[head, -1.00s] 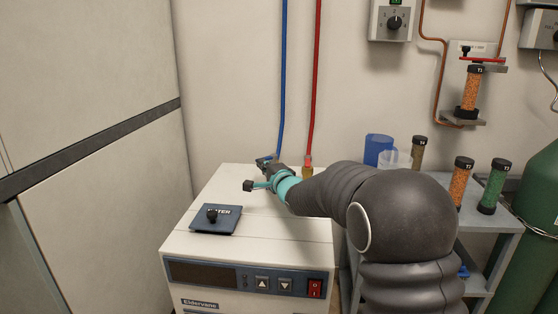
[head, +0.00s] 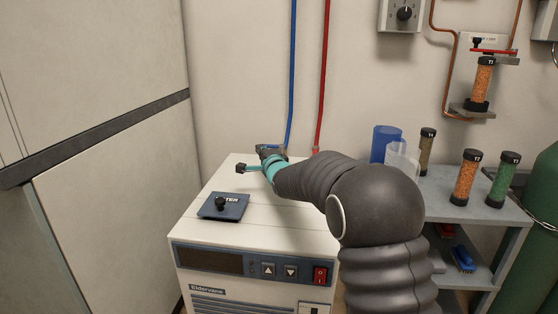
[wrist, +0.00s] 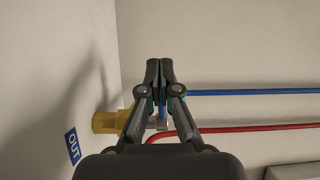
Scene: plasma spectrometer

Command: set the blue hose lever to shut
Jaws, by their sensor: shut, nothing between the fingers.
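The blue hose (head: 292,75) runs down the wall to the back of the white chiller (head: 290,222). It also shows in the wrist view (wrist: 250,92), crossing to the fingers. My gripper (head: 264,150) is at the hose's lower end, above the chiller's back edge. In the wrist view my gripper (wrist: 160,64) is shut and empty, its fingertips together. A brass fitting (wrist: 108,122) lies behind and left of the fingers, near a blue OUT label (wrist: 72,146). A small blue part (wrist: 162,112) shows between the finger links; I cannot tell whether it is the lever. The lever's position is not clear.
The red hose (head: 324,75) runs close to the right of the blue one. A WATER cap (head: 223,206) sits on the chiller top. A grey shelf (head: 450,203) with jugs and sample tubes stands at the right.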

